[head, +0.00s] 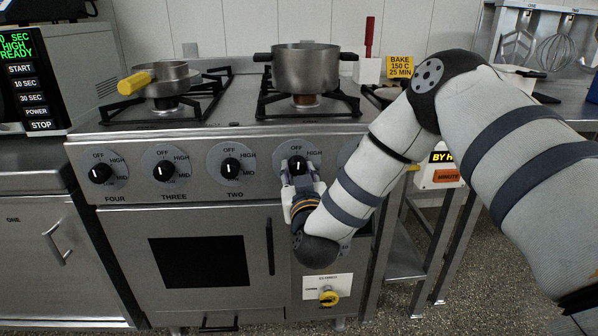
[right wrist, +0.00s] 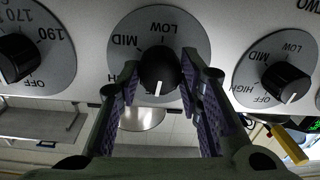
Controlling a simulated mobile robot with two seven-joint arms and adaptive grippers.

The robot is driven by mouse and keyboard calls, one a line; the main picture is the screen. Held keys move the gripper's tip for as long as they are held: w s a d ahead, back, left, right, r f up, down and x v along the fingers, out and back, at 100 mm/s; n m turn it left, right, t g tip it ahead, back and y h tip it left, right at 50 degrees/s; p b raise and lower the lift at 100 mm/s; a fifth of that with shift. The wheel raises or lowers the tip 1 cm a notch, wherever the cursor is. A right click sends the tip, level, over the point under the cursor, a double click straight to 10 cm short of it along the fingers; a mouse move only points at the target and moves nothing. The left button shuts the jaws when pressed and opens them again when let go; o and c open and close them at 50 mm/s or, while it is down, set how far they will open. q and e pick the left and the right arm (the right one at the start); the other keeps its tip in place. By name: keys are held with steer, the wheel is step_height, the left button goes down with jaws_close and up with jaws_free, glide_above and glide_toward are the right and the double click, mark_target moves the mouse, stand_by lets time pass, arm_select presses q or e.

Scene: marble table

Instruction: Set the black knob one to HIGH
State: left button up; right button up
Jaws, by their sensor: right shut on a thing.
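The black knob one (head: 297,163) is on the stove's front panel, right of knob two (head: 231,168). My right gripper (head: 297,180) is shut on it, with one finger on each side. In the right wrist view the knob (right wrist: 159,72) sits between the two fingers (right wrist: 160,95), and the picture is upside down. Its white pointer faces down there, toward the OFF side. My left gripper is not in view.
Knobs three (head: 164,171) and four (head: 100,173) are further left. A temperature knob (right wrist: 18,58) is on the other side, mostly behind my arm in the head view. A large pot (head: 305,72) and a yellow-handled pan (head: 168,76) stand on the burners. A yellow valve (head: 330,298) is below.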

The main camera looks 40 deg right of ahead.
steer(key=m+p, duration=0.1)
steer(key=m, duration=0.4)
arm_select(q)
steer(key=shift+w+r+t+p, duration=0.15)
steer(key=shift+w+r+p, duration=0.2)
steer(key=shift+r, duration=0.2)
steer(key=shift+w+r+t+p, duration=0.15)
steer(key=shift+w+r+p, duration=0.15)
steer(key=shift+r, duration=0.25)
arm_select(e)
steer(key=m, duration=0.5)
steer(key=shift+a+m, duration=0.1)
steer(key=shift+m, duration=0.3)
steer(key=shift+f, duration=0.1)
steer(key=o, duration=1.2)
steer(key=shift+c, duration=0.2)
steer(key=v, duration=1.2)
